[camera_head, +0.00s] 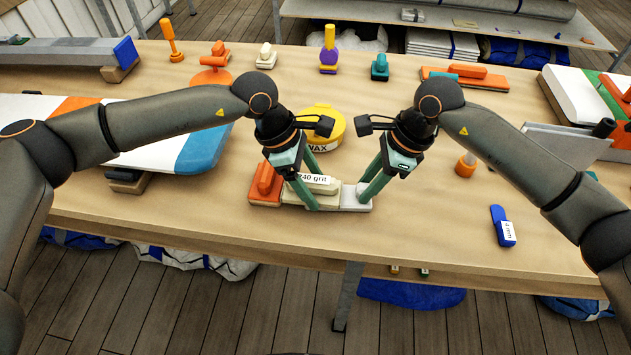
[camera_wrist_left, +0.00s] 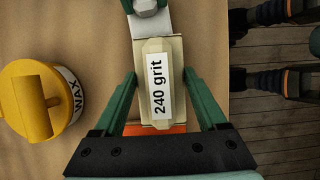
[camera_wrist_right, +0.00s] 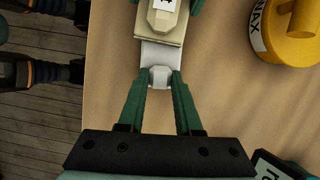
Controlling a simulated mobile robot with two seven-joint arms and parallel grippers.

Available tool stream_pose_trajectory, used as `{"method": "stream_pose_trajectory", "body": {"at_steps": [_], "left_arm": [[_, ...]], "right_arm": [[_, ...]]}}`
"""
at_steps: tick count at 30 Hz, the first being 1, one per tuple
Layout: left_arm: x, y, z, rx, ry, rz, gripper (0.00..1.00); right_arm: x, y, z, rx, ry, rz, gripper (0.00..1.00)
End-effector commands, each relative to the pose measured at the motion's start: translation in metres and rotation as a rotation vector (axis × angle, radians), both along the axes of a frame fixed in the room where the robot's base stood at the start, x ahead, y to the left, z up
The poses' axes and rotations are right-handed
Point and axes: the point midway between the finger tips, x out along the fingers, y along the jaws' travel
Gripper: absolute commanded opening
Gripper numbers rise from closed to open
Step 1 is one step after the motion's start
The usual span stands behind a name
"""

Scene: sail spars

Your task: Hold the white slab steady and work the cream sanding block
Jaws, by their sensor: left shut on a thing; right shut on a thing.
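The white slab (camera_head: 356,204) lies on the wooden table near its front edge, with a pale raised grip (camera_wrist_right: 160,77) at its right end. My right gripper (camera_wrist_right: 161,72) is shut on that grip. The cream sanding block (camera_head: 322,187), labelled "240 grit", lies lengthwise on top of the slab. It also shows in the left wrist view (camera_wrist_left: 147,60). My left gripper (camera_head: 308,192) is shut on the block, one finger along each long side. An orange piece (camera_head: 265,183) is at the block's left end. Much of the slab is hidden beneath the block.
A yellow wax tin (camera_head: 322,136) stands just behind the block. A striped board (camera_head: 205,150) is to the left. An orange-collared piece (camera_head: 465,165) and a blue "4 mm" piece (camera_head: 502,226) are to the right. Small tools line the back. The table's front edge is close.

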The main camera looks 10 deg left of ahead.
Motion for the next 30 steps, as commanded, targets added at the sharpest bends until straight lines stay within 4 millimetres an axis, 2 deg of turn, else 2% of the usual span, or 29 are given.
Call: {"method": "stream_pose_trajectory", "body": {"at_steps": [5, 15, 29, 30], "left_arm": [[0.0, 0.002, 0.003, 0.005, 0.001, 0.003, 0.3], [0.001, 0.001, 0.039, 0.002, -0.001, 0.002, 0.3], [0.001, 0.0, 0.041, 0.001, -0.001, 0.001, 0.3], [0.001, 0.0, 0.041, 0.001, -0.001, 0.001, 0.3]], "right_arm": [[0.002, -0.002, 0.001, -0.002, -0.004, -0.005, 0.0], [0.001, -0.001, 0.0, -0.002, -0.002, -0.003, 0.0], [0.001, -0.001, 0.0, -0.002, 0.0, -0.002, 0.0], [0.001, -0.001, 0.0, -0.002, -0.001, -0.001, 0.38]]}}
